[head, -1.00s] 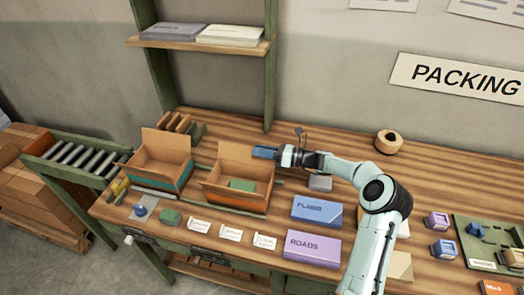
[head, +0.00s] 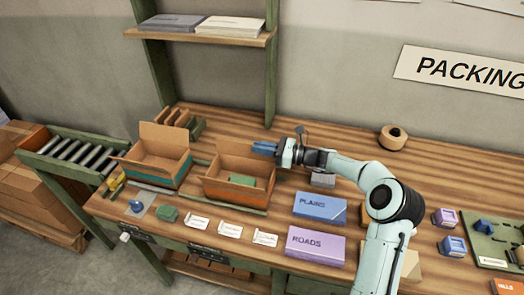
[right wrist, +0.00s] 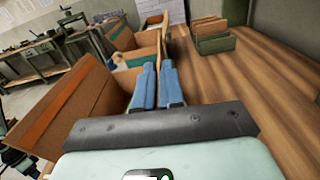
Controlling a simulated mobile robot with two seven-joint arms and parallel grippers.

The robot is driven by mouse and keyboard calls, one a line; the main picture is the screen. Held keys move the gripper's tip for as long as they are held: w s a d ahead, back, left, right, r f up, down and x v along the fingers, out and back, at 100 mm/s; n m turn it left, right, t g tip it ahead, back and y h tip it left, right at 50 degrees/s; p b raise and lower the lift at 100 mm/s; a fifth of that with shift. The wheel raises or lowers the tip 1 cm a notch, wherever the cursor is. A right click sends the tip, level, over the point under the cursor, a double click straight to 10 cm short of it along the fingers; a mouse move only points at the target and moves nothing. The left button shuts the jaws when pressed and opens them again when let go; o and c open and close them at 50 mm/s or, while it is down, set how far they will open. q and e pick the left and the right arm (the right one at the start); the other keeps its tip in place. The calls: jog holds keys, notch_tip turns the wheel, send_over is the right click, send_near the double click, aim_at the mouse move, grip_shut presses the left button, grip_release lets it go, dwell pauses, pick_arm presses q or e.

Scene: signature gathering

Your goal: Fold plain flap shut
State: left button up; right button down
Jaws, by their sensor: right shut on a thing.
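An open cardboard box with an orange stripe (head: 234,192) stands on the bench, with a green block (head: 241,180) inside. Its plain back flap (head: 236,152) stands up. My right gripper (head: 256,148), with blue fingers, is at the flap's upper right edge. In the right wrist view the right gripper's fingers (right wrist: 158,70) are shut on the flap (right wrist: 161,42), which shows nearly edge-on between their tips. The orange-striped wall (right wrist: 62,100) is at the left there. My left gripper is not in view.
A teal-striped open box (head: 156,172) stands to the left. A rack with upright cardboard pieces (head: 182,121) is behind it. A blue box (head: 319,208), a purple box (head: 316,243) and paper cards lie to the front. A tape roll (head: 393,137) is at the back.

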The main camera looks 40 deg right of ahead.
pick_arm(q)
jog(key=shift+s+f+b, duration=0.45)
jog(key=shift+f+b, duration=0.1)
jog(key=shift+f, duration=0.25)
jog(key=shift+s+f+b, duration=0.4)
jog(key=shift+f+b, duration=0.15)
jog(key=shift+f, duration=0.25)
pick_arm(e)
jog(key=shift+s+a+n, duration=0.2)
jog(key=shift+a+n, duration=0.05)
jog(key=shift+n, duration=0.4)
jog(key=shift+s+a+n, duration=0.15)
jog(key=shift+a+n, duration=0.1)
jog(key=shift+n, duration=0.4)
